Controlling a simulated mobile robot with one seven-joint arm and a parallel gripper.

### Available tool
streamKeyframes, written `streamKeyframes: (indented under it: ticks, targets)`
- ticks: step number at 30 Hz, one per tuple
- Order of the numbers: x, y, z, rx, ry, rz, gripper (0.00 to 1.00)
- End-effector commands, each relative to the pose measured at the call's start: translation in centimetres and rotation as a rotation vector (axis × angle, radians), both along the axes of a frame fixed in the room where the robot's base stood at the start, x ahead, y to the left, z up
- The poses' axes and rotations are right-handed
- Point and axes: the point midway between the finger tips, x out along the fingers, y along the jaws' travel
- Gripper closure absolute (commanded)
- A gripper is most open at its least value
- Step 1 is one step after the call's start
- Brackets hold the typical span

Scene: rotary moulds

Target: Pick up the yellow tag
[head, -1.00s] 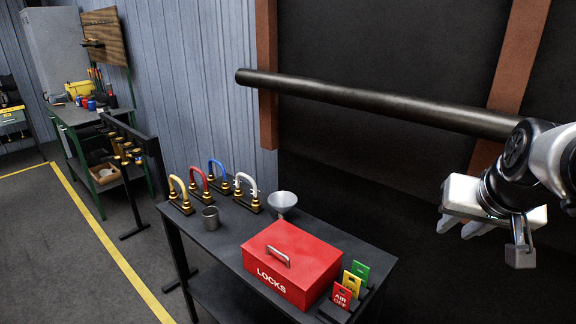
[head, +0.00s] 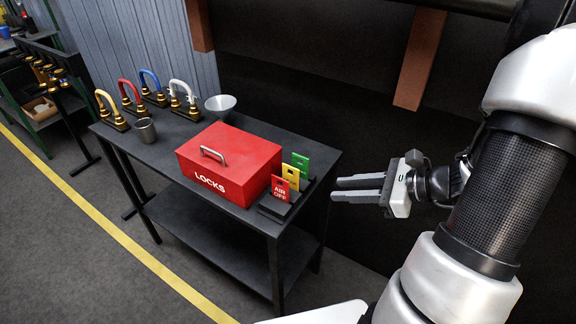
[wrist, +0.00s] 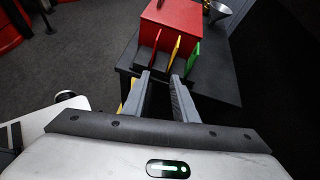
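The yellow tag (head: 290,177) stands in a dark holder (head: 275,206) at the right end of the table, between the red "AIR OFF" tag (head: 280,189) and the green tag (head: 301,163). In the wrist view the yellow tag (wrist: 174,48) is seen edge-on, straight ahead between the red and green tags. My gripper (head: 334,189) is to the right of the tags in the head view, pointing at them, apart from them. Its two fingers are spread with nothing between them; they also show in the wrist view (wrist: 161,88).
A red LOCKS box (head: 232,160) sits just left of the tags on the dark table (head: 165,165). The space right of the table is clear around my gripper.

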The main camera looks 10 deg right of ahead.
Motion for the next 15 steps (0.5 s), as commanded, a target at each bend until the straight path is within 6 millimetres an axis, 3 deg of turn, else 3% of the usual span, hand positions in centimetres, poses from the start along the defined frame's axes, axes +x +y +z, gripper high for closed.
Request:
streamKeyframes:
  ticks: [5, 15]
  targets:
    - [1.7, -0.1, -0.7, 0.158, -0.005, -0.128, 0.74]
    - [6.2, 4.4, -3.3, 0.161, -0.006, -0.129, 0.74]
